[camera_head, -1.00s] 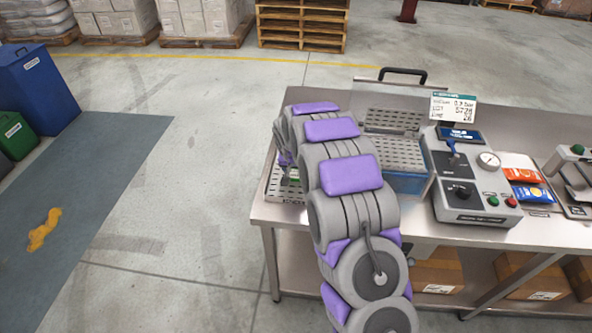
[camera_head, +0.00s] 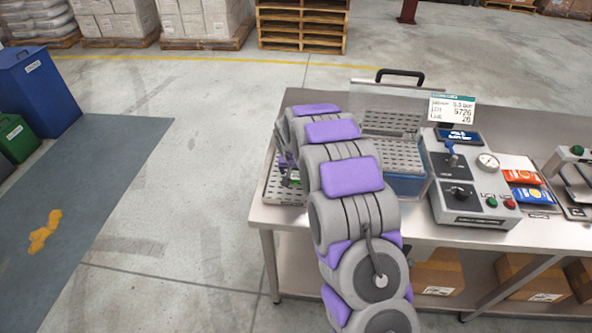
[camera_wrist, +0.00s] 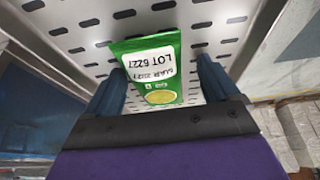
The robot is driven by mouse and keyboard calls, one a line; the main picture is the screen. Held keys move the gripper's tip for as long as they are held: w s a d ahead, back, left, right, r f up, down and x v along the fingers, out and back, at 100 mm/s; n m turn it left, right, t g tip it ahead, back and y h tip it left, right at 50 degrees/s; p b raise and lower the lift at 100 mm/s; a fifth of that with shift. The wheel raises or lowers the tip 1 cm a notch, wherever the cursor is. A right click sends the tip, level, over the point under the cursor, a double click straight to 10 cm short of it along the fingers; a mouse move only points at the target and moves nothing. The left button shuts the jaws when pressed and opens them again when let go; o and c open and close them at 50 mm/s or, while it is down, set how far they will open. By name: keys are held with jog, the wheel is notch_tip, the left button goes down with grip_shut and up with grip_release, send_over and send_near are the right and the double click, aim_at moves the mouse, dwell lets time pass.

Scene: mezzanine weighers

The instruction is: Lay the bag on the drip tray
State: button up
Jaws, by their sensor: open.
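The bag is a green packet (camera_wrist: 175,90) with a white label reading LOT 6227 and a yellow round picture. In the wrist view it rests on or against the slotted metal drip tray (camera_wrist: 70,38). My gripper (camera_wrist: 160,66) is open, with one dark blue finger on each side of the bag and gaps beside it. In the head view the drip tray (camera_head: 276,192) is at the left end of the steel table. My arm hides most of the gripper and bag there; only a small green bit of the bag (camera_head: 293,181) shows.
Right of my arm on the table (camera_head: 425,228) are a slotted chamber with a raised clear lid, a grey control box (camera_head: 470,190) with a gauge, and a tray with orange and blue packets (camera_head: 527,185). Blue and green bins stand far left. The floor left of the table is clear.

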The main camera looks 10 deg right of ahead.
jog(key=p+v, duration=0.2)
jog(key=v, duration=1)
jog(key=s+d+r+n+g, duration=0.15)
jog(key=s+r, duration=0.35)
jog(key=s, duration=0.7)
jog(key=s+d+r+g, duration=0.15)
jog(key=s+r, duration=0.35)
jog(key=s, duration=0.8)
jog(key=s+a+r+n+g+y, duration=0.1)
jog(key=s+n+g, duration=0.1)
jog(key=s, duration=2.1)
jog(key=shift+s+a+g, duration=0.2)
jog(key=shift+a+g, duration=0.1)
jog(key=shift+g, duration=0.2)
jog(key=shift+d, duration=0.1)
